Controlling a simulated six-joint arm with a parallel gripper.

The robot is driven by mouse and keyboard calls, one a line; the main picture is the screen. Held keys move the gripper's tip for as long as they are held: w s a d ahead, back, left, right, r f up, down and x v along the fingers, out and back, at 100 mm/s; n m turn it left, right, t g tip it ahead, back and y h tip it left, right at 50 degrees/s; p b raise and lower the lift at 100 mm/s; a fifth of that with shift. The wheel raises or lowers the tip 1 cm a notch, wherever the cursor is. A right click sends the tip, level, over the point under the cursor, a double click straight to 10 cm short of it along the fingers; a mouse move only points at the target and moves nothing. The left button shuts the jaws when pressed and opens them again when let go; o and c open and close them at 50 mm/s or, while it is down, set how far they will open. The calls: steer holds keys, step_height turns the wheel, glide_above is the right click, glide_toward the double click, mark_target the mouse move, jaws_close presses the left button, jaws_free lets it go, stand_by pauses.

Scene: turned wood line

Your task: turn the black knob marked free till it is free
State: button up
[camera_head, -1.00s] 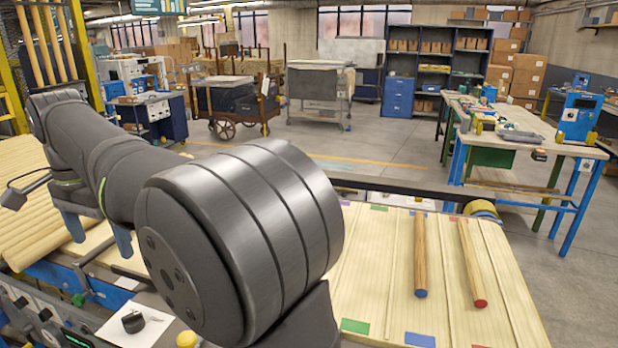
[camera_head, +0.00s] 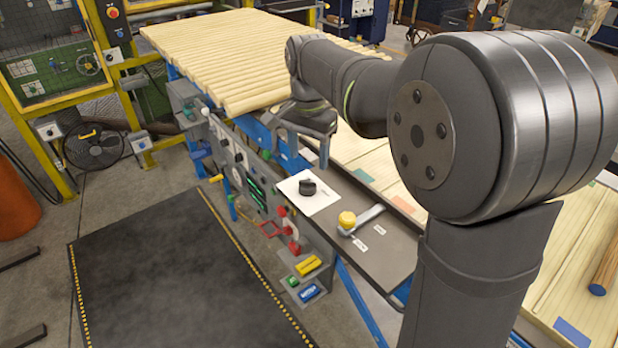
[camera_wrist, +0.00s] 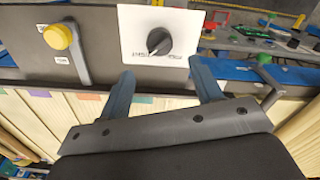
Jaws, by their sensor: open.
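The black knob (camera_head: 307,187) sits on a white plate (camera_head: 321,205) on the grey panel beside the slatted bed. In the wrist view the knob (camera_wrist: 159,41) stands upright near the top centre, its pale pointer mark aimed down and left toward one of two small labels on the plate (camera_wrist: 135,22). The lettering is too blurred to read. My gripper (camera_wrist: 162,69) is open and empty. Its two blue-grey fingers lie either side of the knob's line, short of it and not touching. In the head view my gripper (camera_head: 304,146) is just behind the knob.
A yellow knob (camera_head: 347,219) with a grey lever (camera_head: 367,215) stands on the same panel, close to the white plate. Round wooden rods (camera_head: 250,60) lie at the back. A red handle (camera_head: 271,229) is on the panel's front. A dark floor mat (camera_head: 180,275) is clear.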

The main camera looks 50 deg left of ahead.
mark_target(308, 180)
step_height(308, 180, down, 8)
steer(key=shift+r, duration=0.15)
steer(key=c, duration=1)
